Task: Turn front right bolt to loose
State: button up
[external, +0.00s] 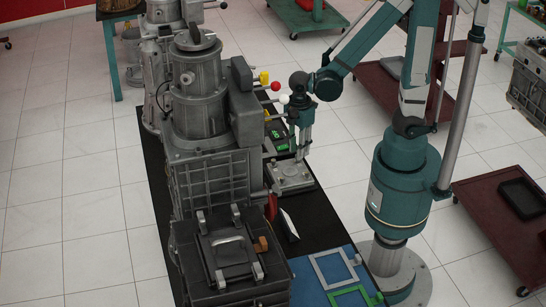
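A light grey metal plate (289,178) lies on the dark bench top, right of the grey machine. Small raised bolt-like parts show on its upper face, but they are too small for me to tell how any bolt is turned. My gripper (301,157) points straight down over the plate's far right part, its tips at or just above the surface. The fingers look long and narrow. I cannot tell whether they touch a bolt, hold one, or are open or shut. The gripper hides part of the plate's far side.
The tall grey machine (200,95) stands close on the left. Levers with a red knob (276,86) and a white knob (284,99) are near my gripper. A blue mat (335,274) with grey and green frames lies in front. A dark red cart (510,225) is at right.

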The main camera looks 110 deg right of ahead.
notch_tip(320, 180, up, 10)
dwell(0.9)
jog(key=shift+r, duration=0.1)
jog(key=a+r+m+t, duration=0.2)
jog(key=a+r+t, duration=0.1)
jog(key=a+r, duration=0.2)
jog(key=w+a+r+m+t, duration=0.1)
jog(key=a+r+m+t, duration=0.2)
jog(key=a, duration=0.7)
jog(key=shift+w+r+t, duration=0.15)
jog(key=shift+r+t, duration=0.45)
jog(key=shift+r, duration=0.45)
jog(key=shift+f, duration=0.1)
dwell(2.6)
